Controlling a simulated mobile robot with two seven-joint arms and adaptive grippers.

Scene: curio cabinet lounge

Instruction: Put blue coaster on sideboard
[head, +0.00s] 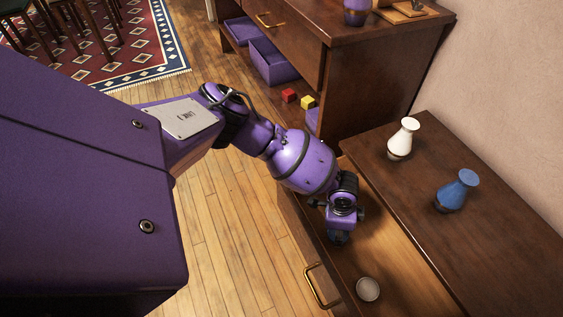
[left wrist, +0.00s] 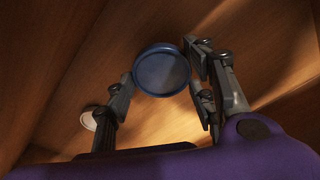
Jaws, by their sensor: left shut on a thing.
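The blue coaster (left wrist: 162,71) is a round blue disc with a raised rim. In the left wrist view it sits between the fingers of my left gripper (left wrist: 160,82), which is shut on it. In the head view my left gripper (head: 339,234) points down into an open drawer, and only a small bluish part shows below it. The drawer (head: 398,270) is pulled out from a low dark wooden cabinet (head: 470,235). I cannot tell whether the coaster touches the drawer floor. My right gripper is not in view.
A taller cabinet (head: 370,75) stands behind. Red (head: 289,95) and yellow (head: 307,102) cubes sit near its base.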

